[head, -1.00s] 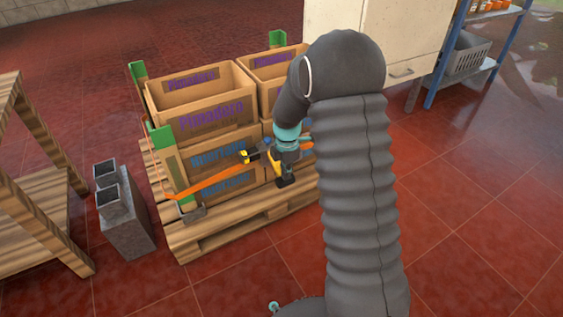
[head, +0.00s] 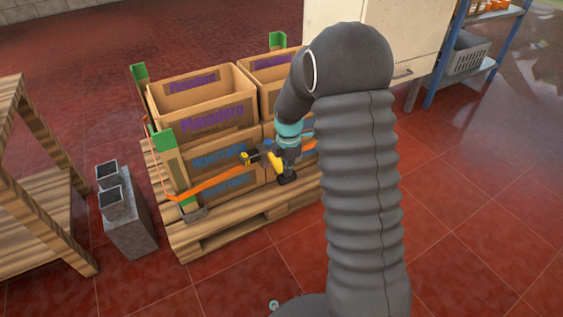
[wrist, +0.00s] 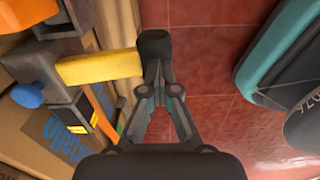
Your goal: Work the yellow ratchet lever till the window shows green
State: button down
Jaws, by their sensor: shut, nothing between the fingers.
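The yellow ratchet lever (wrist: 98,68) reaches in from the left in the wrist view, with a black end at my fingertips. It also shows in the head view (head: 277,163), in front of the crates. The dark ratchet body (wrist: 75,122) lies left of my gripper and bears a yellow-orange patch in a black frame. I cannot tell for sure that this patch is the window; no green shows on it. My gripper (wrist: 158,68) is shut, its fingers close against the lever's black end with nothing between them. An orange strap (head: 212,187) runs from the ratchet along the crates.
Cardboard crates (head: 205,118) are stacked on a wooden pallet (head: 220,243), with green-topped corner posts. A grey block with two square tubes (head: 125,222) stands left of the pallet, near a wooden rack (head: 42,235). The red tiled floor in front is clear.

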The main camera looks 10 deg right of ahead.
jog(key=shift+s+r+p, duration=0.1)
jog(key=shift+r+p, duration=0.35)
jog(key=shift+r, duration=0.25)
jog(key=shift+f, duration=0.1)
jog(key=shift+w+a+f+b, duration=0.15)
jog(key=shift+f+b, duration=0.35)
jog(key=shift+f, duration=0.3)
jog(key=shift+w+d+f+b, duration=0.1)
jog(key=shift+f+b, duration=0.35)
jog(key=shift+f, duration=0.3)
jog(key=shift+w+a+f+b, duration=0.15)
jog(key=shift+w+f+b, duration=0.15)
jog(key=shift+f, duration=0.35)
jog(key=shift+r, duration=0.1)
